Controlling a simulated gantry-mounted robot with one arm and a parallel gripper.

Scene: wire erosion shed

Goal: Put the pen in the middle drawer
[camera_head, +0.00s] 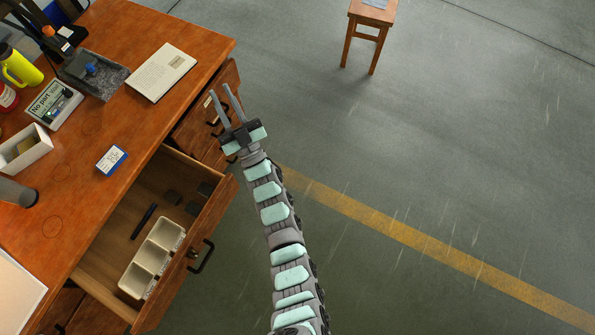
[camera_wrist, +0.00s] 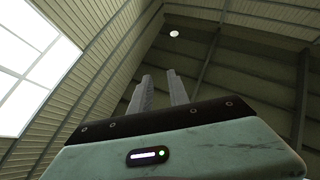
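A thin dark stick, which looks like the pen (camera_head: 143,221), lies flat inside a pulled-out wooden drawer (camera_head: 210,216). This drawer sits in the middle of the desk, between drawers at either side. My gripper (camera_head: 219,89) is beyond the desk's right edge, near the drawers at the upper right, away from the pen. Its two fingers are apart with nothing between them. In the wrist view the gripper (camera_wrist: 157,80) points up towards the roof, its fingers apart and empty.
The drawer also holds a pale compartment tray (camera_head: 152,258) and several small dark blocks (camera_head: 173,197). On the desk (camera_head: 90,215) are a blue-and-white box (camera_head: 112,159), a notebook (camera_head: 161,72), a white box (camera_head: 24,148) and a yellow bottle (camera_head: 20,68). A stool (camera_head: 370,18) stands far off; the floor between is clear.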

